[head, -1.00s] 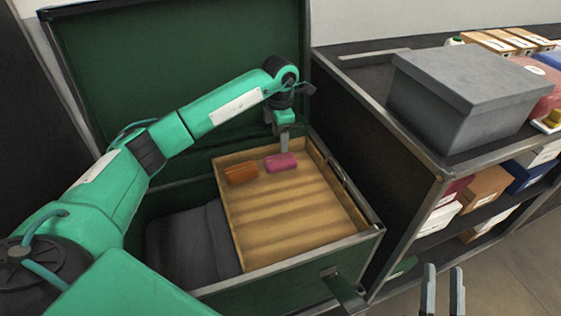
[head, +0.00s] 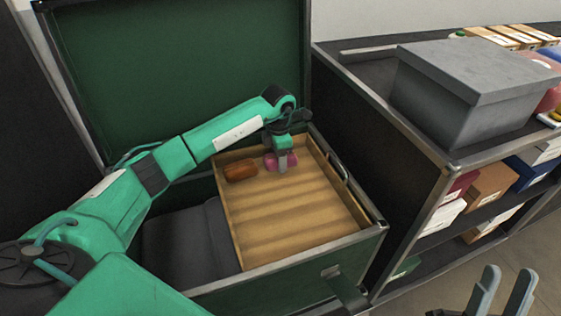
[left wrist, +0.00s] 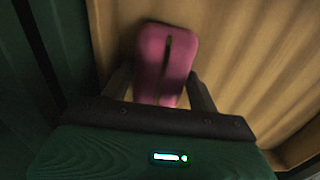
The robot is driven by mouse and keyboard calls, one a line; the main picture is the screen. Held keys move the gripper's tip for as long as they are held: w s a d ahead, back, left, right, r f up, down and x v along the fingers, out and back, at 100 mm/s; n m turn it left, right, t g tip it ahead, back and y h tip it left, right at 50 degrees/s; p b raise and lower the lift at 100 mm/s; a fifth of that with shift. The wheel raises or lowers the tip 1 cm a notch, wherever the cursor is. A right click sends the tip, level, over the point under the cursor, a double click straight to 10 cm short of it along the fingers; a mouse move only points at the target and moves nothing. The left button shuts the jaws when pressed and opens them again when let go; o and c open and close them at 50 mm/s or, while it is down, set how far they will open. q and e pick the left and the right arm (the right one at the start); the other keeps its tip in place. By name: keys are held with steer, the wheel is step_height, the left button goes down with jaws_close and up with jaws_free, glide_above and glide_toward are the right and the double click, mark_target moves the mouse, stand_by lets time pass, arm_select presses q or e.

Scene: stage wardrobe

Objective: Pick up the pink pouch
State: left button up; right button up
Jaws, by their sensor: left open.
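The pink pouch (head: 292,160) lies in the wooden tray (head: 290,217), near its back edge. In the left wrist view the pouch (left wrist: 150,62) is a rounded pink shape with a dark slit along it. My left gripper (head: 281,167) points down over the pouch and partly hides it. In the left wrist view my left gripper (left wrist: 160,80) is open, with one finger on each side of the pouch. I cannot tell whether the fingers touch it. My right gripper (head: 507,277) shows at the bottom right, its fingers apart and empty.
An orange-brown pouch (head: 240,171) lies just left of the pink one. The tray sits in a green trunk (head: 330,272) with its lid (head: 180,70) raised. A shelf unit to the right holds a grey box (head: 470,90). The tray's front half is bare.

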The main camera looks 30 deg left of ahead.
arm_select(q)
steer(key=c, duration=0.7)
steer(key=shift+r, duration=0.2)
